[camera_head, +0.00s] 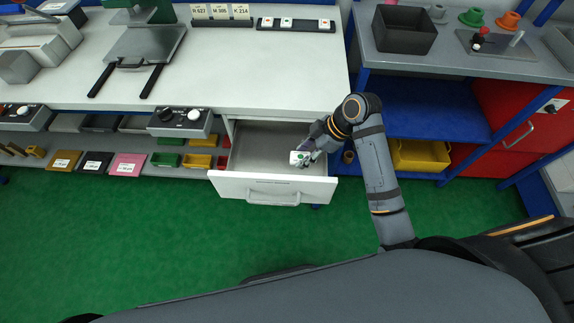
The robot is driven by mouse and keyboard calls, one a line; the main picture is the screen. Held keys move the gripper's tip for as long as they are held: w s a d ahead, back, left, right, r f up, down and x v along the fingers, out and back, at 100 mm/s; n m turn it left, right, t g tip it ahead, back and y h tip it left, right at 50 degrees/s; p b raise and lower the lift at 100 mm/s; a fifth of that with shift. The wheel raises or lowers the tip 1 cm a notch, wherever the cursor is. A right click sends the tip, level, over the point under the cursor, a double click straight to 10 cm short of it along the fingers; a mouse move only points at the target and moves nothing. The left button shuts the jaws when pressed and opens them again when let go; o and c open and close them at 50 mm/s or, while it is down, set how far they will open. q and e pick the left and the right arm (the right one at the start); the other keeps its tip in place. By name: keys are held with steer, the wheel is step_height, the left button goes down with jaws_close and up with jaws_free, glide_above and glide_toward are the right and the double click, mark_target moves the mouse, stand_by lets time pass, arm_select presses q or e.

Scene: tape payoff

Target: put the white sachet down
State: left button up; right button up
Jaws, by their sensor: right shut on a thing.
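The white sachet (299,159) has a green mark on it and shows at the fingertips of my right gripper (306,152). The gripper is shut on it, over the right part of an open drawer (262,143). I cannot tell whether the sachet touches the drawer floor. The drawer is grey inside with a white front and handle, and the rest of its visible floor looks empty. Part of its right side is hidden by my right arm. My left gripper is not in view.
A white worktop (250,70) lies above the drawer. A control box with knobs (181,122) and small coloured bins (200,143) stand to the left. A blue shelf (430,120) with a yellow bin (420,156) is right of my arm. Green floor (170,230) is clear in front.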

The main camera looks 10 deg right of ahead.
mark_target(297, 173)
step_height(297, 173, down, 4)
steer(key=shift+r, duration=0.1)
steer(key=shift+f, duration=0.55)
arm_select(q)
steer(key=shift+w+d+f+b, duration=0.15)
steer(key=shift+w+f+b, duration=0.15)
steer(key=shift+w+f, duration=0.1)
arm_select(e)
steer(key=shift+f, duration=1.7)
steer(key=o, duration=1.1)
steer(key=shift+f, duration=0.15)
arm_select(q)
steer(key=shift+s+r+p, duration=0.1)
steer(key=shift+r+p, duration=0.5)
arm_select(e)
steer(key=v, duration=1.2)
steer(key=shift+r, duration=0.2)
